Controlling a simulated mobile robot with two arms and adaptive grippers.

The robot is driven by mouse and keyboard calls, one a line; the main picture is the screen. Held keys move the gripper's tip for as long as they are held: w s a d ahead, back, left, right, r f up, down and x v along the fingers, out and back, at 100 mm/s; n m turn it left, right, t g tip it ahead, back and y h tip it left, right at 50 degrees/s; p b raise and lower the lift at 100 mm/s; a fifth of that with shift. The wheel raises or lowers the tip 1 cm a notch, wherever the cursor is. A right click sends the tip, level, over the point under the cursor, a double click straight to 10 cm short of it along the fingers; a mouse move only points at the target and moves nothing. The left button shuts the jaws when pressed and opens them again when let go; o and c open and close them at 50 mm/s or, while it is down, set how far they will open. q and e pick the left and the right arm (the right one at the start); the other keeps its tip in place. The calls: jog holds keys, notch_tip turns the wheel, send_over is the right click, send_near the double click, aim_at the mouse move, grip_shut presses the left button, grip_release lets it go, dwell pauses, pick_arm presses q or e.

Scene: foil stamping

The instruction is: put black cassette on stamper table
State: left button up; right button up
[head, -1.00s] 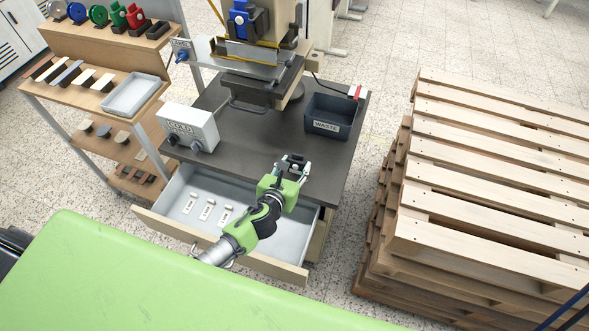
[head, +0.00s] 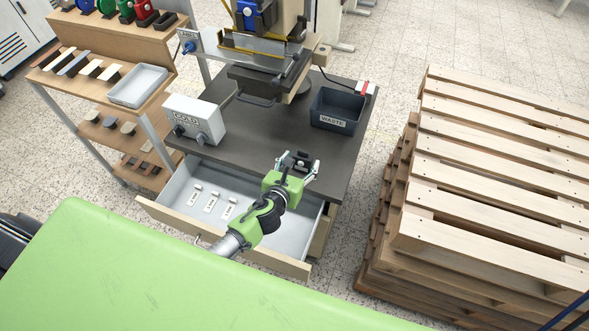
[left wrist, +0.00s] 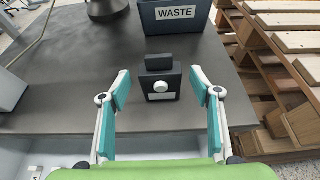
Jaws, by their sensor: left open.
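The black cassette (left wrist: 161,84) is a small dark block with a round white knob and a pale label. It stands on the dark grey stamper table (head: 250,140), near its front edge. My left gripper (left wrist: 159,75) is open, one teal-padded finger on each side of the cassette with gaps between. In the head view, my left gripper (head: 299,164) reaches over the table's front edge, with the cassette partly hidden between its fingers. My right gripper is not in view.
A dark waste bin (head: 337,112) stands at the table's right, beyond the cassette. The stamper press (head: 262,70) is at the back, a white control box (head: 194,120) at the left. An open drawer (head: 180,190) with several small labelled pieces juts out below. Pallets (head: 490,180) are stacked at right.

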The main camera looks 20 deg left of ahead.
pick_arm(q)
jog(key=v, duration=1.2)
